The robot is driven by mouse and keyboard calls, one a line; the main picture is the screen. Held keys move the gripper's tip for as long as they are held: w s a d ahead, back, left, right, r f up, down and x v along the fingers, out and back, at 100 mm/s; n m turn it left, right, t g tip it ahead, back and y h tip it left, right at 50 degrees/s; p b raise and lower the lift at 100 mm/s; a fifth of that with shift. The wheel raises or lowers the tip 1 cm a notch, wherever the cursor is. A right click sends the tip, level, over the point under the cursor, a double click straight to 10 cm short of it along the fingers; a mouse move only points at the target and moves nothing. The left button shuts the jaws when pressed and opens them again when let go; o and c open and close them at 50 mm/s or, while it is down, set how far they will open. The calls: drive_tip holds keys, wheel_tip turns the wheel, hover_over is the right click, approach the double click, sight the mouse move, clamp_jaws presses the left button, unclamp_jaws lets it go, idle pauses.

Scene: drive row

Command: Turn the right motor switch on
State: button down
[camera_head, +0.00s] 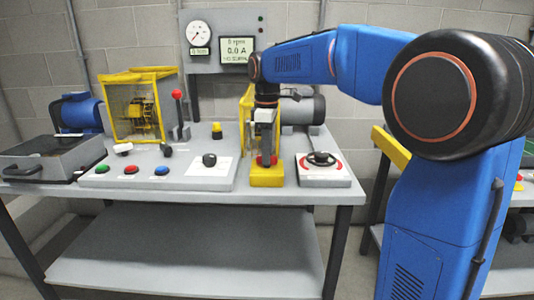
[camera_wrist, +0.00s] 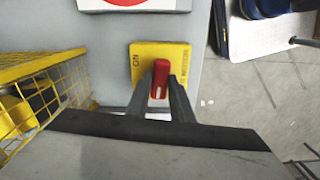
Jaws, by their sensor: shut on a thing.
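A red switch handle (camera_wrist: 160,80) with a white mark stands on a yellow plate (camera_wrist: 143,49) in the wrist view. The plate reads "ON" on its left side, with small print on its right. My gripper (camera_wrist: 160,88) has one finger on each side of the handle and is shut on it. In the head view the yellow switch box (camera_head: 266,178) sits at the bench's front edge, under my gripper (camera_head: 266,158); the handle is mostly hidden there. A display (camera_head: 236,50) at the back shows what looks like 0 rpm and 0.0 A.
Right of the box is a black handwheel (camera_head: 321,158) on a white plate. To its left are a black knob (camera_head: 209,160) and green, red and blue buttons (camera_head: 131,170). A yellow mesh guard (camera_wrist: 40,90) stands close to my gripper. A red-topped lever (camera_head: 178,100) stands further left.

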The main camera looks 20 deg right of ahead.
drive_tip(key=m, duration=1.2)
drive_tip(key=shift+m, duration=2.2)
drive_tip(key=c, duration=1.6)
unclamp_jaws()
drive_tip(key=shift+o, duration=0.2)
drive_tip(key=shift+r, duration=0.1)
